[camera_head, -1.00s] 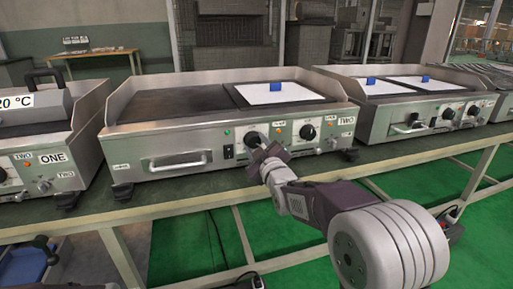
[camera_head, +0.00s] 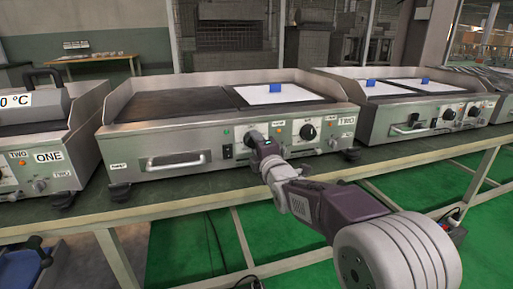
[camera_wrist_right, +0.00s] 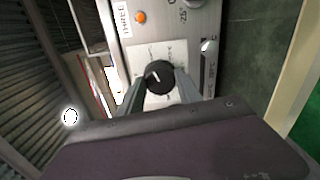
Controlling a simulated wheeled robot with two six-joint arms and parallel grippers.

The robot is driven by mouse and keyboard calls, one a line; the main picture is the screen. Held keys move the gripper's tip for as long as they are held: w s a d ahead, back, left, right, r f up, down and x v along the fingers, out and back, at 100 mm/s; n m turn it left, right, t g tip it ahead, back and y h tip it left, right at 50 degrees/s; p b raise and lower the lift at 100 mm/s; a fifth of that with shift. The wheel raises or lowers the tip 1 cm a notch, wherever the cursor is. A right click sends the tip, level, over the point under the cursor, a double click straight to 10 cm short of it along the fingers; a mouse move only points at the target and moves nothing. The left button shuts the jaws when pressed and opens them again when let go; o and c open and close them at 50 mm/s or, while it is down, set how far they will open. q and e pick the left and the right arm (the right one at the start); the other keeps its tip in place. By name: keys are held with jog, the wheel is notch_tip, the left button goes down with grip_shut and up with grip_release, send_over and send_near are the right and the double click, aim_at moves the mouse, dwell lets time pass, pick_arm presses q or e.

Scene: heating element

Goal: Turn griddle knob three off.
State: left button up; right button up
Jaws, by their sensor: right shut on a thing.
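The middle griddle (camera_head: 200,128) stands on the bench with two black knobs on its front. My right gripper (camera_head: 258,144) is at the left knob (camera_head: 250,137), which it partly hides in the head view. In the right wrist view the round black knob (camera_wrist_right: 160,78) sits on a white dial plate, with a short white mark on its face. My right gripper's fingers (camera_wrist_right: 166,88) are shut on the knob, one on each side. A label ending in "HREE" (camera_wrist_right: 123,20) is on the panel beside it. My left gripper is not in view.
An orange lamp (camera_wrist_right: 140,17) is near the knob. Other griddles stand left (camera_head: 45,150) and right (camera_head: 420,105). A drawer handle (camera_head: 176,160) projects at left. The floor before the bench is clear.

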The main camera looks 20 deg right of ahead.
jog(key=shift+a+n+b, duration=0.1)
jog(key=shift+n+b, duration=2.9)
jog(key=shift+n, duration=3.8)
jog(key=o, duration=1.4)
jog(key=shift+c, duration=0.2)
jog(key=shift+s+r, duration=0.1)
